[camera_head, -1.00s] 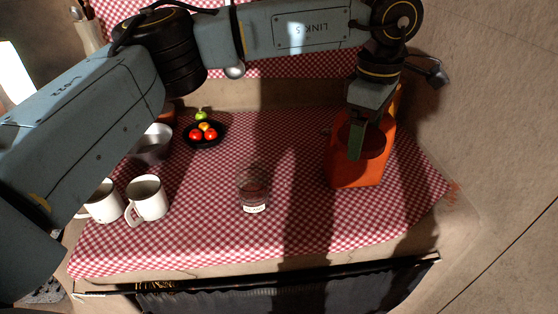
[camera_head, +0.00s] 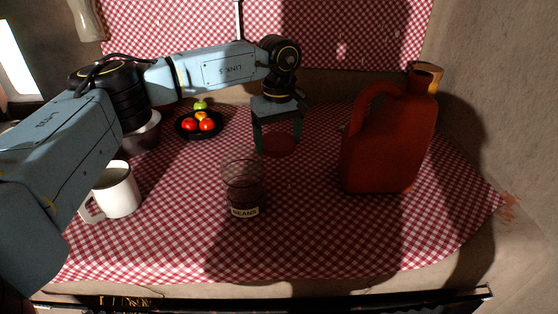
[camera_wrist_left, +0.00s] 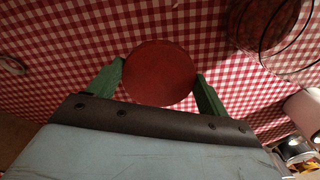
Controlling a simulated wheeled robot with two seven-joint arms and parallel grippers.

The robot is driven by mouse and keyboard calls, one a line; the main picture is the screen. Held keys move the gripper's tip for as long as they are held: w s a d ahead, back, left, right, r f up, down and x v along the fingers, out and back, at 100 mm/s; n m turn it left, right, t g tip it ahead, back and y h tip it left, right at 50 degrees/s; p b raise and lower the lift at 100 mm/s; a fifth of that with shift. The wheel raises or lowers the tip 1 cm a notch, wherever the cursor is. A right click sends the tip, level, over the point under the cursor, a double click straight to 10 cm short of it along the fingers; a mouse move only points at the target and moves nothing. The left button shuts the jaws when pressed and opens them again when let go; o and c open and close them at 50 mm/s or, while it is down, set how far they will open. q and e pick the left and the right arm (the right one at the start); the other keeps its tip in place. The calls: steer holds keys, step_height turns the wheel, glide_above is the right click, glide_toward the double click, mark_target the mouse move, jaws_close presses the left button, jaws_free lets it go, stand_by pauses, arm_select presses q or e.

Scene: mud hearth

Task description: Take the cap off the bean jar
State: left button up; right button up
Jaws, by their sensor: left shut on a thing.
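The bean jar (camera_head: 243,190) is a clear glass with a "BEANS" label, upright on the cloth with its top open and dark contents in it. In the left wrist view the jar (camera_wrist_left: 272,30) is at the upper right, partly cut off. The cap (camera_head: 280,147) is a round dark red disc, right of and behind the jar, apart from it. My left gripper (camera_head: 279,148) is shut on the cap, a finger at either side. In the left wrist view the cap (camera_wrist_left: 158,73) sits between the green fingers. I cannot tell its height over the cloth. My right gripper is out of view.
A red jug (camera_head: 385,150) stands right of the gripper. A black bowl of fruit (camera_head: 200,136), a metal pot (camera_head: 143,138) and a white mug (camera_head: 118,190) are at the left. The checked cloth (camera_head: 310,235) is clear in front.

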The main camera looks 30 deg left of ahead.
mark_target(278, 168)
arm_select(q)
step_height(278, 168, down, 5)
steer(key=shift+f+b, duration=0.1)
steer(key=shift+b, duration=0.6)
steer(key=shift+f, duration=0.15)
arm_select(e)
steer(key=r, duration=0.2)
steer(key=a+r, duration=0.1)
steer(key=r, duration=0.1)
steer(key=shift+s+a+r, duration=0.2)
arm_select(q)
steer(key=shift+f, duration=0.1)
steer(key=shift+f, duration=0.15)
steer(key=o, duration=1.1)
